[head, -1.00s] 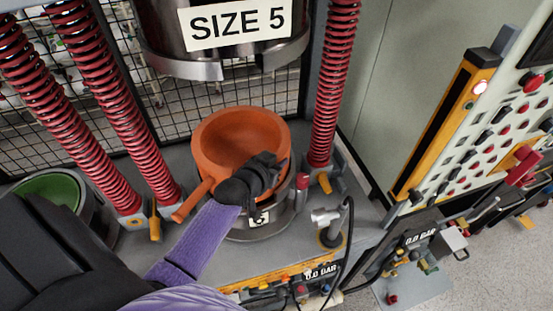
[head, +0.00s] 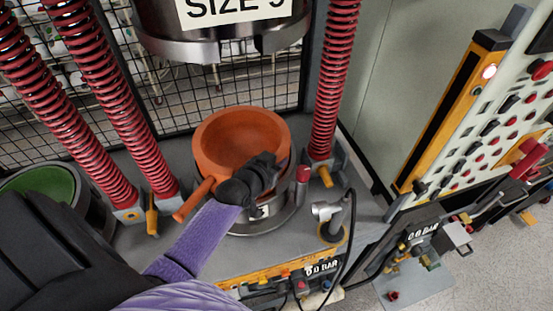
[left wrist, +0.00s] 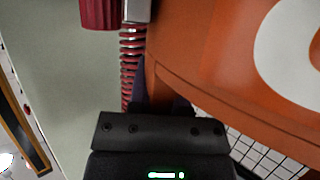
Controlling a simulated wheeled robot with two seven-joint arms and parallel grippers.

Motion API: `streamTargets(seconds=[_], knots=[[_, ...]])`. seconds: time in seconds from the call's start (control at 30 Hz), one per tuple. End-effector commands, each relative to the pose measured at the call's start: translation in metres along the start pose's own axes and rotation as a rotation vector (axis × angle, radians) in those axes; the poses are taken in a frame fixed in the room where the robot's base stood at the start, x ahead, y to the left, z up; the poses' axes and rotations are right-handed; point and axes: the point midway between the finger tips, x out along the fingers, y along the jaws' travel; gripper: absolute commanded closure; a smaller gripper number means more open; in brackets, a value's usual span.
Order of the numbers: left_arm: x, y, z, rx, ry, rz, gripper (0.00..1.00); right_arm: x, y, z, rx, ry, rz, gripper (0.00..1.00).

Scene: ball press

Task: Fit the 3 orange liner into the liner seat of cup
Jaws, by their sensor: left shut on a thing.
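The orange liner (head: 232,140) is a hollow bowl with a side handle, in the middle of the head view. It sits at or just above the metal cup (head: 270,222); I cannot tell whether it is seated, as my gripper and the liner hide the cup's inside. My left gripper (head: 276,168) is shut on the liner's near right wall. In the left wrist view the liner (left wrist: 215,70) fills the right side, with part of a white mark on it. My right gripper is not in view.
A press head (head: 225,38) with a SIZE sign hangs above the liner. Red spring columns (head: 108,105) stand left and another (head: 330,90) right. A green-lined cup (head: 45,185) is at left. A red-capped pin (head: 303,175) and a hose fitting (head: 330,215) stand right of the cup.

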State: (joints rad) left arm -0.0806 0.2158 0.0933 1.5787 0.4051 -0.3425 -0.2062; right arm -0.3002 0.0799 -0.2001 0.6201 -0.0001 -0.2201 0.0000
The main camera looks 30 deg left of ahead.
Motion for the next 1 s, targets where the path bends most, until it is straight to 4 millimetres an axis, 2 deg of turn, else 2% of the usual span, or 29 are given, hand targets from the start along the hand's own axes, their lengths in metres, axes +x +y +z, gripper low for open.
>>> streamTargets(seconds=[0.27, 1.0], knots=[[0.001, 0.0, 0.001, 0.003, 0.004, -0.001, 1.0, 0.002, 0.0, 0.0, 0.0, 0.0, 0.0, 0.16], [0.012, 0.0, 0.027, 0.002, 0.004, -0.001, 1.0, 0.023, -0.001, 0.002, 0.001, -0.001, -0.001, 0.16]])
